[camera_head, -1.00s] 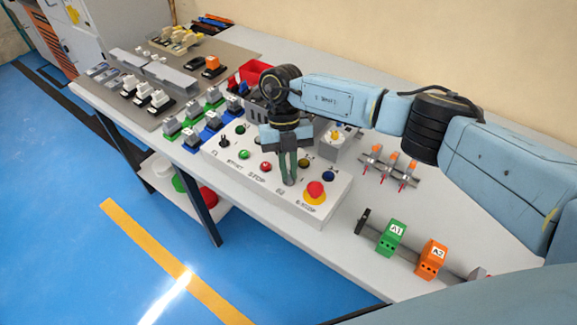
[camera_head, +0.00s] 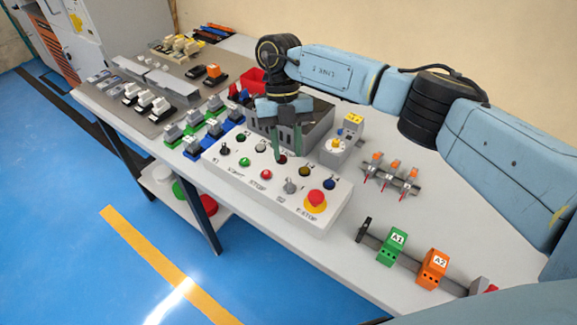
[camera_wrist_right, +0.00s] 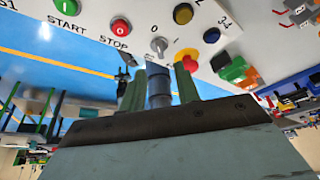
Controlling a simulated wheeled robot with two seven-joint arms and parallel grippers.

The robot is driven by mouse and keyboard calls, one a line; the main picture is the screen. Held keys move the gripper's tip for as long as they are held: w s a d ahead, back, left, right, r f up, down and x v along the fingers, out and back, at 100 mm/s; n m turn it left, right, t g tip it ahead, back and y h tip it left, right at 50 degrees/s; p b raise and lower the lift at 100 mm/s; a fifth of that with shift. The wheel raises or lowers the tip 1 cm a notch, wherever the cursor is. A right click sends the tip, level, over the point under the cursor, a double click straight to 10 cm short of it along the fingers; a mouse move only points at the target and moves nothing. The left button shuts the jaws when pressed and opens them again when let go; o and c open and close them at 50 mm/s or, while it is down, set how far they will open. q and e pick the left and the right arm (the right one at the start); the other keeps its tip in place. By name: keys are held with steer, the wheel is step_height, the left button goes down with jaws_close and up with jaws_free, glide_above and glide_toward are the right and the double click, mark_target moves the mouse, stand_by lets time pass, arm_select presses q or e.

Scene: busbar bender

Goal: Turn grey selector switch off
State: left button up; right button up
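The grey selector switch (camera_head: 290,187) is a small round knob on the sloped white control panel (camera_head: 318,222), left of the yellow-ringed red emergency stop (camera_head: 315,201). It also shows in the right wrist view (camera_wrist_right: 158,46), with its handle unobstructed; I cannot tell its exact setting. My right gripper (camera_head: 288,156) hovers over the panel's back part, behind the switch and clear of it. Its two green fingers are spread with a gap, also in the right wrist view (camera_wrist_right: 160,80), and hold nothing that I can see. My left gripper is not in view.
A black selector (camera_head: 225,149), a green button (camera_head: 244,161) and a red button (camera_head: 266,174) sit on the panel. A grey bin (camera_head: 315,128) stands behind. Green and orange blocks (camera_head: 398,243) on a rail are at the right. The table's front right is mostly clear.

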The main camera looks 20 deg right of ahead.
steer(key=v, duration=0.6)
stand_by(0.3)
